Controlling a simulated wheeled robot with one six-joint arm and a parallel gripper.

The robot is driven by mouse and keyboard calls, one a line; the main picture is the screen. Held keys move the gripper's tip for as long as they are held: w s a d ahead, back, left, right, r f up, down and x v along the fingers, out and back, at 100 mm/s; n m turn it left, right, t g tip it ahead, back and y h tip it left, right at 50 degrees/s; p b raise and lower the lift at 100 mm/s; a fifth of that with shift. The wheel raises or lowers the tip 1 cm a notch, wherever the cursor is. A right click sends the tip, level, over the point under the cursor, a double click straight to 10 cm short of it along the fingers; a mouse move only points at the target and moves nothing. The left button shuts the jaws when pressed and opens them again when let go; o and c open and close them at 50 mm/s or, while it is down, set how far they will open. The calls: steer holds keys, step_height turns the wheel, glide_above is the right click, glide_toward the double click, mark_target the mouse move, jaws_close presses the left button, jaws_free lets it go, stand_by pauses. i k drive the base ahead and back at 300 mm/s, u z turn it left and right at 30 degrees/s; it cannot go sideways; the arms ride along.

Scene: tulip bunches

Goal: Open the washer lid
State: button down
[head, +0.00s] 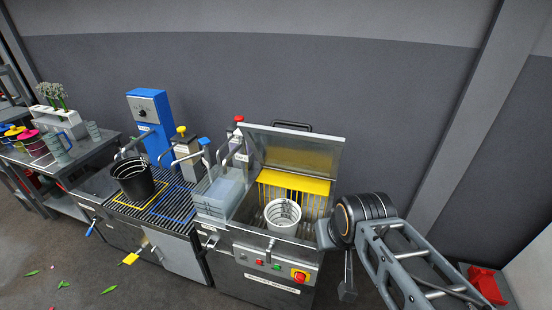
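The washer (270,245) stands right of centre in the head view, with coloured buttons on its front. Its metal lid (310,142) is raised and stands up at the back, with a dark handle (290,125) along its top edge. The chamber is open and a pale ribbed bucket (283,214) sits inside, in front of a yellow slatted piece (294,182). My gripper (347,288) appears partly as a dark end hanging below my arm, right of the washer and apart from the lid. Its fingers are not clear.
A table with flowers (53,94) is at far left. A red object (487,283) lies at lower right. Floor in front is mostly free.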

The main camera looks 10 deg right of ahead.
mark_target(246, 129)
steer(key=u, duration=1.05)
steer(key=i, duration=0.55)
steer(key=u, duration=0.05)
